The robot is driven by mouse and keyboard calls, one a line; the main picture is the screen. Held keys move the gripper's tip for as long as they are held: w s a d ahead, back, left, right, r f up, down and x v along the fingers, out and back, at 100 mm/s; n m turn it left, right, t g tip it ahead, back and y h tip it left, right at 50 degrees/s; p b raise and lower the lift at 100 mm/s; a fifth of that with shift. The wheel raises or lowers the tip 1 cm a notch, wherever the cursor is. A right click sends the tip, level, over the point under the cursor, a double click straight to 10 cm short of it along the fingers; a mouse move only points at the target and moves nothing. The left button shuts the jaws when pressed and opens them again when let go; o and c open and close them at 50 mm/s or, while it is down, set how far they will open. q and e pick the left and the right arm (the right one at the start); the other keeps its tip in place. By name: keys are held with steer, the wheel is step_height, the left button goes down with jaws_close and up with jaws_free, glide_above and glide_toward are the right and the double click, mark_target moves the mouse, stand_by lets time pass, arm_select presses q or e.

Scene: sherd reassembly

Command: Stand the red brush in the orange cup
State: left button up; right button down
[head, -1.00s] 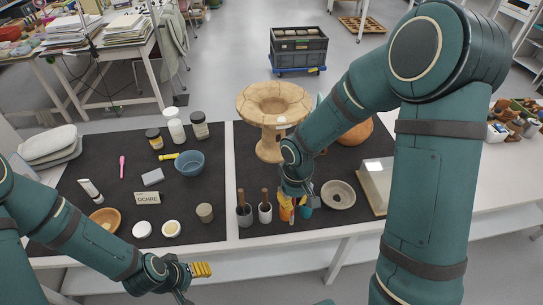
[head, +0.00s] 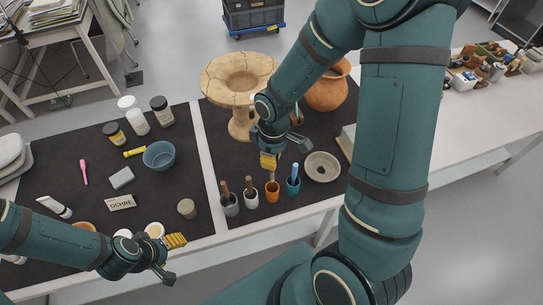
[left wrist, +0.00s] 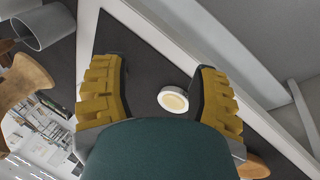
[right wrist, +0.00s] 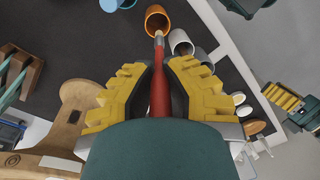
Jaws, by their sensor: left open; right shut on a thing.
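The red brush (right wrist: 160,90) is gripped in my right gripper (right wrist: 158,88), its handle between the yellow fingers. Its pale tip points at the mouth of the orange cup (right wrist: 157,20); I cannot tell whether it is inside the rim. In the head view my right gripper (head: 269,160) is just above and behind the orange cup (head: 272,192), which stands upright between a grey cup and the teal cup. My left gripper (head: 172,255) is open and empty by the table's front edge. In the left wrist view its fingers (left wrist: 160,80) are spread apart.
Grey cups (head: 230,206) (head: 251,196) with brown-handled brushes stand left of the orange cup. The teal cup (head: 292,188) with a blue brush is right of it, beside a grey dish (head: 322,167). A cracked clay stand (head: 240,120) and a round pot (head: 325,94) stand behind.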

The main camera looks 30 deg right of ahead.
mark_target(272, 177)
steer(key=shift+f+b, duration=2.75)
steer(key=shift+f, duration=0.75)
arm_select(q)
step_height(272, 177, down, 8)
steer(key=s+b, duration=0.2)
steer(key=shift+d+r+g, duration=0.15)
steer(key=shift+d+g, duration=0.05)
steer(key=shift+g, duration=0.1)
arm_select(e)
steer(key=shift+f, duration=1.2)
steer(key=c, duration=1)
jaws_free()
steer(key=shift+r, duration=0.15)
steer(key=r, duration=1.1)
steer(key=shift+w+d+r, duration=0.25)
steer(key=shift+d+r, duration=0.1)
steer(key=shift+r, duration=0.05)
